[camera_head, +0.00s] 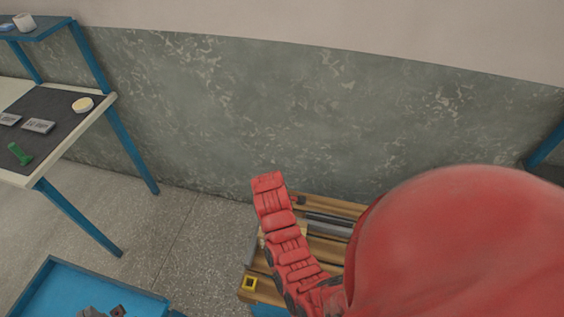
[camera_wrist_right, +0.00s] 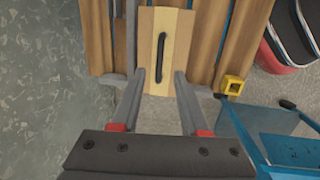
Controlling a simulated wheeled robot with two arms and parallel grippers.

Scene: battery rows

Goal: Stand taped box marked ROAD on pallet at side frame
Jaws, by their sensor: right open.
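A pale tan box-like piece (camera_wrist_right: 151,75) with a lighter strip and a black bar or handle lies between wooden slats in the right wrist view. No lettering can be read on it, so I cannot tell if it is the ROAD box. My right gripper (camera_wrist_right: 168,82) is open; its two grey fingers point at the near end of this piece, one towards each side, with nothing held. The pallet of wooden slats (camera_head: 327,244) stands against the wall in the head view. Red arm parts of mine hide much of it. I cannot make out my left gripper.
A yellow square piece (camera_head: 250,283) sits at the pallet's near left corner, also seen in the right wrist view (camera_wrist_right: 231,85). Grey bars (camera_head: 328,221) lie on the pallet. A blue tray (camera_head: 55,263) is lower left. A blue-legged table (camera_head: 104,104) stands left; floor between is clear.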

